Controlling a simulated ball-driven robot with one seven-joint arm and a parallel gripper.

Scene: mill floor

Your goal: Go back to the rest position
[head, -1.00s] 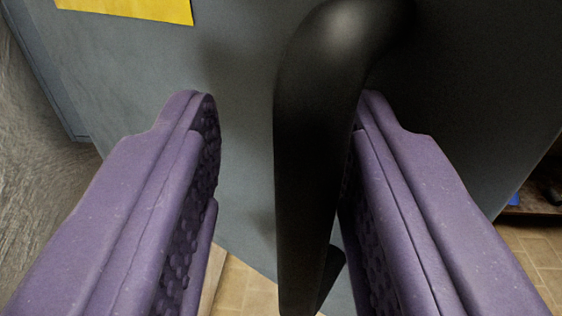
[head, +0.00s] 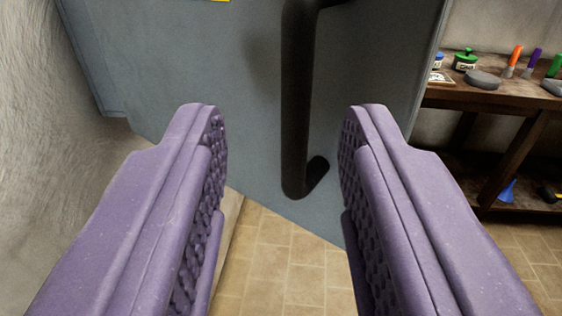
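My gripper (head: 284,112) is open, with its two purple padded fingers wide apart and nothing between them. Ahead of the fingers, a black bar handle (head: 299,110) stands upright on a blue-grey door or panel (head: 245,130). The handle shows in the gap between the fingertips and looks farther off than they are. I see its lower bend meeting the panel; its top runs near the upper frame edge.
A wooden bench (head: 485,98) stands at the right with jars, a grey round stone and coloured-handled tools on top. A blue funnel (head: 507,190) lies on its lower shelf. A rough plaster wall (head: 50,130) is close at the left. The tiled floor (head: 285,260) below is clear.

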